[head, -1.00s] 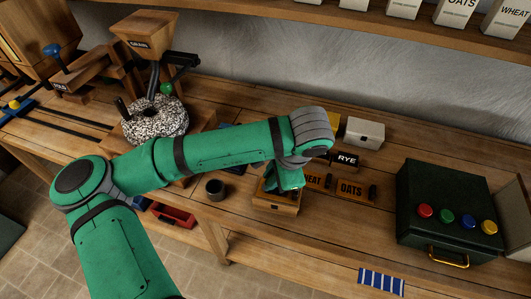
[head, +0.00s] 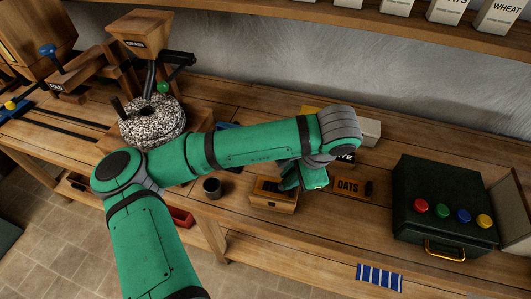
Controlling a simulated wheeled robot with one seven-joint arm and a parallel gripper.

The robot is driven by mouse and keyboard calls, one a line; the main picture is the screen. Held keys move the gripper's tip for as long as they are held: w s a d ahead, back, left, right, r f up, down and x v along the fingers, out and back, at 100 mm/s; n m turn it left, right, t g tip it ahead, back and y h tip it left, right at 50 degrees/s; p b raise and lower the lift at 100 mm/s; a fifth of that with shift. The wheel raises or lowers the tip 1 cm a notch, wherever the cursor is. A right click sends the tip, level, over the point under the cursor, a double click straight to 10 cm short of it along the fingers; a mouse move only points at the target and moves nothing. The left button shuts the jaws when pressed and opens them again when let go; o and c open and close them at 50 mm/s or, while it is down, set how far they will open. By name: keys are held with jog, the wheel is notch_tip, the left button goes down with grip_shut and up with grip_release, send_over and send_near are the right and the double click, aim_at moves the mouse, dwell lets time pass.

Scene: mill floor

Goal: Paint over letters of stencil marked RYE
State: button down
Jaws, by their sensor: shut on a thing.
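The stencil marked RYE (head: 346,157) lies on the bench and is mostly hidden behind my wrist; only a dark edge with a bit of lettering shows. The orange stencil marked OATS (head: 352,187) lies in front of it, to the right of my gripper. My gripper (head: 290,185) points down, just above and right of the small wooden box (head: 272,204) with a dark pad on top. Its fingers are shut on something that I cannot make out. The stencil marked WHEAT is hidden behind my gripper.
A dark green case (head: 437,215) with coloured knobs stands right. A striped cloth (head: 380,277) hangs at the front edge. A dark cup (head: 212,187) and a millstone (head: 152,122) are left. A pale box (head: 369,131) stands behind my wrist.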

aim_at(288, 177)
jog(key=r, duration=0.2)
jog(key=shift+a+r, duration=0.2)
jog(key=shift+r, duration=2.7)
